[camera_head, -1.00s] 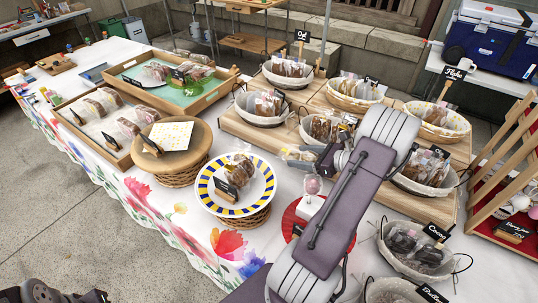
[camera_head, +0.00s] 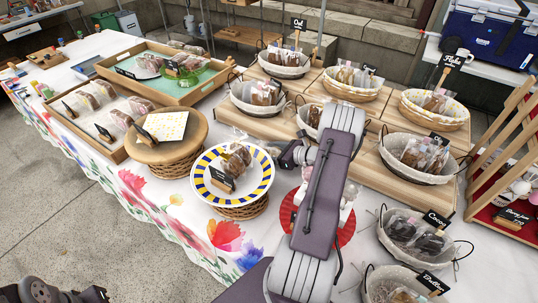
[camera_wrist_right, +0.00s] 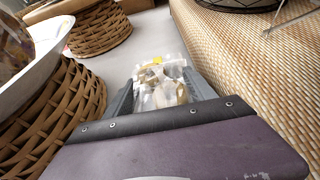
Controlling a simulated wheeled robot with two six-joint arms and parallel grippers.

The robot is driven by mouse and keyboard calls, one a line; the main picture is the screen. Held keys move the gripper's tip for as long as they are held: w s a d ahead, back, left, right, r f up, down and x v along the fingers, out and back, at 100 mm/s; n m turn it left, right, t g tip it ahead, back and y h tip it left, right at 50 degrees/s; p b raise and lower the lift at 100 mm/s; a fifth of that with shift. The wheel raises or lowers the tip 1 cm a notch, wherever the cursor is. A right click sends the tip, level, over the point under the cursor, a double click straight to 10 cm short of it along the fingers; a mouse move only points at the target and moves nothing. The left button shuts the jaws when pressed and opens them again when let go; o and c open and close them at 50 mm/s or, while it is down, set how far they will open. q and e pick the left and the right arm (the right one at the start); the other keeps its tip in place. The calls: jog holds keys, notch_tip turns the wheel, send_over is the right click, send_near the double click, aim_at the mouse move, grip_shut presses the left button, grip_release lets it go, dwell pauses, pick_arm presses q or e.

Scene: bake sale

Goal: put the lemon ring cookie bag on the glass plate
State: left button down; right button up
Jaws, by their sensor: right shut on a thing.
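My right gripper (camera_wrist_right: 163,92) is shut on a small clear bag (camera_wrist_right: 160,84) with pale yellowish contents and a yellow top, likely the lemon ring cookie bag. In the head view the right gripper (camera_head: 287,154) hangs right of a white plate (camera_head: 266,172) with blue and yellow rim marks; the bag is mostly unclear there. That plate stands on a wicker stand and holds a bagged cookie and a black sign. My left gripper (camera_head: 95,295) is at the lower left edge.
A round wooden stand (camera_head: 190,150) with a yellow patterned card is left of the striped plate. Wicker stands (camera_wrist_right: 60,110) are close on the left in the wrist view. Several lined baskets (camera_head: 310,70) stand on wooden risers (camera_head: 378,170) behind and to the right.

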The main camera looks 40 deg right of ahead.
jog(key=shift+f, duration=0.55)
jog(key=o, duration=0.6)
jog(key=shift+f, duration=0.1)
jog(key=shift+o, duration=0.2)
jog(key=shift+r, duration=0.35)
jog(key=shift+o, duration=0.2)
jog(key=p+v, duration=0.1)
jog(key=v, duration=1.1)
jog(key=shift+f, duration=0.1)
